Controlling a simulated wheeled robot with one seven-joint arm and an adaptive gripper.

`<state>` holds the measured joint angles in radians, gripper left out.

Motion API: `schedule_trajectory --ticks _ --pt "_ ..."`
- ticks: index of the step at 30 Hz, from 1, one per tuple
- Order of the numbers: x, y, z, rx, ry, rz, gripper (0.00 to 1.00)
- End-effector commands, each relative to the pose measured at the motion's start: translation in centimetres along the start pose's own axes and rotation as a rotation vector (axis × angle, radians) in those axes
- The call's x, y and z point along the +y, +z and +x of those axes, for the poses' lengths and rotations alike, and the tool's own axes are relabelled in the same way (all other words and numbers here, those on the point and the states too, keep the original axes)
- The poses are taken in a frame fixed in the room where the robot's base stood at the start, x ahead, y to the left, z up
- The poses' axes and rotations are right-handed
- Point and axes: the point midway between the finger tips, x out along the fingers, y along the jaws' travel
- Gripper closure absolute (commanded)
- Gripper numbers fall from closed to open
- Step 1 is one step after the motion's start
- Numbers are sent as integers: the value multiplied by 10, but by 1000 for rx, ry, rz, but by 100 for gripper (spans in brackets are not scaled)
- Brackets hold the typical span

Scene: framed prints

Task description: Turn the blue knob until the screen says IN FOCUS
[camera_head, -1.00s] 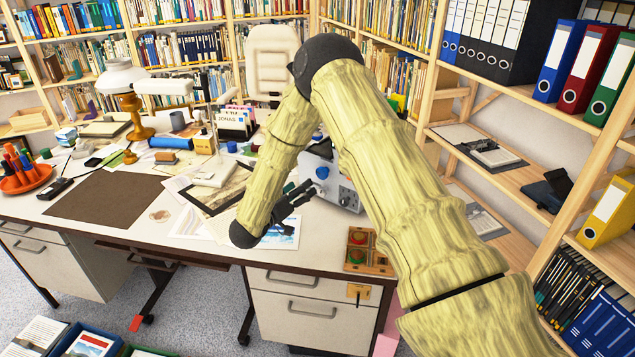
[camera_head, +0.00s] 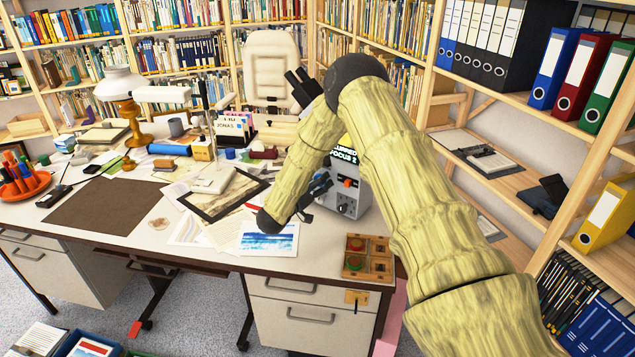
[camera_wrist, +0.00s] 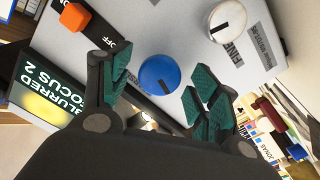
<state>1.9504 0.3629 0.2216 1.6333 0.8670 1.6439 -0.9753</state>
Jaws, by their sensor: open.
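The grey device (camera_head: 349,196) stands on the desk with its front panel toward me. Its lit screen (camera_head: 343,155) also shows in the wrist view (camera_wrist: 48,88) and reads BLURRED FOCUS 2. The blue knob (camera_wrist: 159,75) is round with a dark mark, set on the panel in the wrist view. My gripper (camera_head: 322,186) is in front of the panel. In the wrist view my gripper (camera_wrist: 160,82) is open, with green-padded fingers on either side of the knob's outline. I cannot tell whether they touch it.
A white knob (camera_wrist: 228,20), labelled FINE, and an orange switch (camera_wrist: 75,16) flank the blue knob. Black microscope eyepieces (camera_head: 302,88) rise behind my arm. A wooden box (camera_head: 367,258) sits at the desk's front right. Pictures and papers lie left of my gripper.

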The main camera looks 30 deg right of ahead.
Motion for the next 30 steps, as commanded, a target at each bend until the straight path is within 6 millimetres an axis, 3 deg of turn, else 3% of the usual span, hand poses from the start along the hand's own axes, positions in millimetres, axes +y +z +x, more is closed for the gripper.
schedule_trajectory --ticks 10,15,18,30 --pt "0 0 3 0 -1 -1 40" --pt "0 0 3 0 -1 -1 71" --pt "0 0 2 0 -1 -1 85" --pt "-1 1 2 0 0 67 85"
